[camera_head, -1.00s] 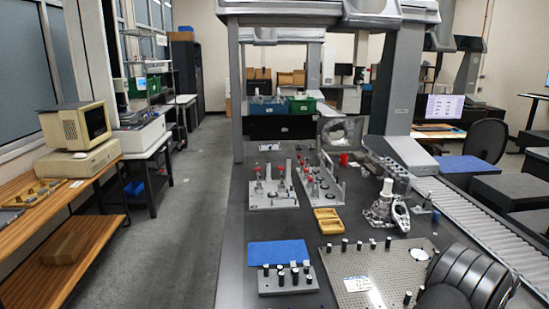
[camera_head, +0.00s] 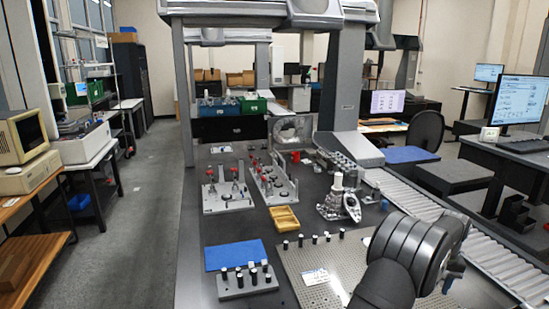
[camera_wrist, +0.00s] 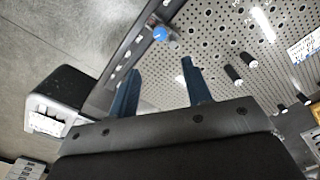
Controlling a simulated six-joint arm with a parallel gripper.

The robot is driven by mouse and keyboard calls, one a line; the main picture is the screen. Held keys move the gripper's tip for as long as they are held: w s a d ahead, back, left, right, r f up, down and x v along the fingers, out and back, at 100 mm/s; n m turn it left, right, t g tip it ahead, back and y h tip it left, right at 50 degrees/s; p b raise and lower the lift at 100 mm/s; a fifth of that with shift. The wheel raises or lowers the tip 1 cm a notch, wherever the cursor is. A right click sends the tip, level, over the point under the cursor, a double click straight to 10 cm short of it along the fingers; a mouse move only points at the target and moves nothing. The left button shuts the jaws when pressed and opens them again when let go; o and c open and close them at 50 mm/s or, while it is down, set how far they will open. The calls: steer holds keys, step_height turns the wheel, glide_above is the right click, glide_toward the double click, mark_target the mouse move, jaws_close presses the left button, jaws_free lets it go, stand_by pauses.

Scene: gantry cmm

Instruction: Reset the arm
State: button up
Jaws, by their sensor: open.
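My gripper (camera_wrist: 160,67) shows in the wrist view as two blue fingers standing well apart with nothing between them. In the head view, part of my gripper (camera_head: 454,274) shows at the lower right, beyond my dark arm and near the roller conveyor. The perforated plate (camera_head: 310,262) lies left of my arm, with several dark pegs along its far edge. In the wrist view the perforated plate (camera_wrist: 225,25) is beyond the fingers. A small blue-topped knob (camera_wrist: 161,33) also shows there, beyond the gap between the fingers; I cannot tell its distance.
A roller conveyor (camera_head: 420,205) runs along the right. A yellow tray (camera_head: 284,219), a silver casting with a white cylinder (camera_head: 338,182), fixtures with red clamps (camera_head: 228,195), a blue mat (camera_head: 235,255) and a peg block (camera_head: 247,284) occupy the table. The grey gantry (camera_head: 341,95) stands behind.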

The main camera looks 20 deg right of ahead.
step_height(320, 180, down, 14)
steer(key=shift+r, duration=0.15)
steer(key=shift+r+n, duration=0.25)
steer(key=shift+n, duration=0.25)
steer(key=n, duration=0.4)
steer(key=shift+n, duration=0.4)
step_height(320, 180, up, 14)
steer(key=shift+r, duration=0.25)
